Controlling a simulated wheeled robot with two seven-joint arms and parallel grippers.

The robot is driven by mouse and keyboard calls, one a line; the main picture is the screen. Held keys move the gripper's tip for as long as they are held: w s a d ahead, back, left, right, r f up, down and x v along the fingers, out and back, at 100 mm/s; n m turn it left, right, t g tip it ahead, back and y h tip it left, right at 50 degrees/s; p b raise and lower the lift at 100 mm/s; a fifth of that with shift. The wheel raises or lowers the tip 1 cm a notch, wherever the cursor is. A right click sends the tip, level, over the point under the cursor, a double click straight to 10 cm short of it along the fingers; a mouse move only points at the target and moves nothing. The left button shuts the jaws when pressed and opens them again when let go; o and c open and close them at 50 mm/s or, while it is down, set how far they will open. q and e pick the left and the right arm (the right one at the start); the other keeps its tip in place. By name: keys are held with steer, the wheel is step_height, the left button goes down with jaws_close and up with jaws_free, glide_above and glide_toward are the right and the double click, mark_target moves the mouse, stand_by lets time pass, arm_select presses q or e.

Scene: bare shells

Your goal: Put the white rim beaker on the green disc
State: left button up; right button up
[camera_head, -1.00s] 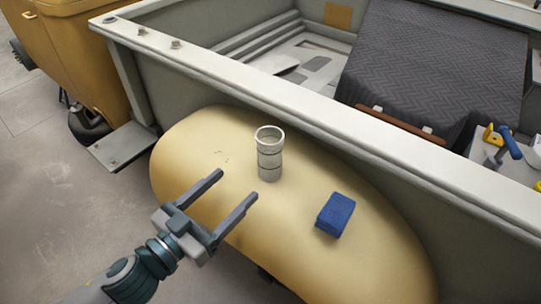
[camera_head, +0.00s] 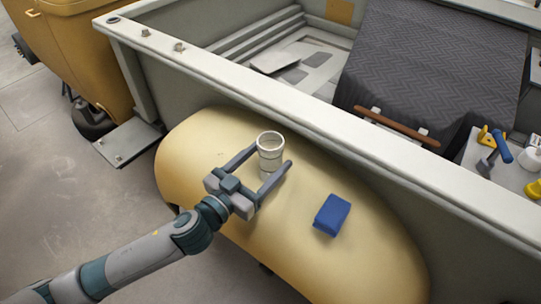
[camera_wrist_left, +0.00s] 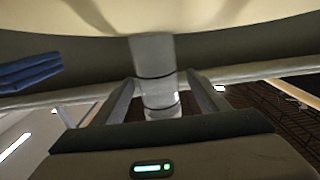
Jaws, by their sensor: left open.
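The white rim beaker (camera_head: 270,148) stands upright on the rounded yellow surface (camera_head: 205,142), a grey cylinder with dark bands and a pale rim. My left gripper (camera_head: 268,165) is open, with one finger on each side of the beaker's body. In the left wrist view the beaker (camera_wrist_left: 156,80) appears between the two open fingers (camera_wrist_left: 160,98). I cannot tell whether either finger touches it. No green disc is visible in these frames. My right gripper is not in view.
A blue block (camera_head: 332,215) lies to the right of the beaker. A grey wall with a pale top edge (camera_head: 300,108) runs behind the yellow surface. Beyond it are a dark quilted cover (camera_head: 440,65) and, at right, a bench with tools (camera_head: 500,148).

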arm_select(q)
steer(key=shift+w+d, duration=0.1)
stand_by(0.3)
steer(key=shift+w+d+r+p, duration=0.35)
steer(key=shift+w+p, duration=0.1)
steer(key=shift+p, duration=0.1)
steer(key=p+x, duration=0.1)
steer(key=x, duration=0.1)
steer(key=shift+w+d+r+p, duration=0.1)
steer(key=shift+w+d+p, duration=0.2)
steer(key=shift+p, duration=0.1)
steer(key=shift+w+d+f, duration=0.2)
steer(key=shift+w+d, duration=0.15)
steer(key=shift+w, duration=0.15)
steer(key=shift+c, duration=0.6)
steer(key=c, duration=1.2)
steer(key=shift+o, duration=0.2)
steer(key=shift+r, duration=0.2)
